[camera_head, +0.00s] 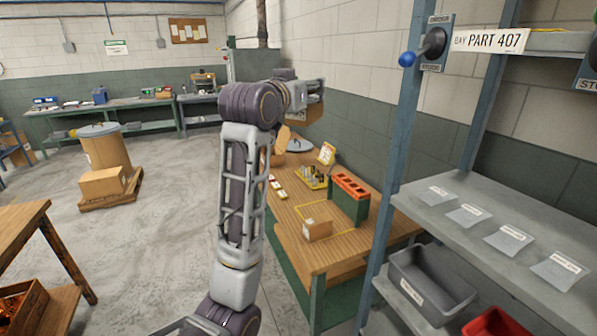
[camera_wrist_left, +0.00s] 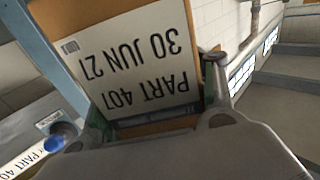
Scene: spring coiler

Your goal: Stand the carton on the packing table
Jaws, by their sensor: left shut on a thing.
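My left gripper (camera_head: 314,98) is raised above the far part of the wooden packing table (camera_head: 345,250). In the wrist view it is shut on a brown carton (camera_wrist_left: 193,30), with one finger on each side. The carton's white label (camera_wrist_left: 130,60) reads PART 407 and 30 JUN 27, upside down in that view. In the head view my arm and gripper hide most of the held carton. My right gripper is not in view.
A blue-knobbed lever (camera_head: 408,58) and a grey shelf (camera_head: 480,195) are at right.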

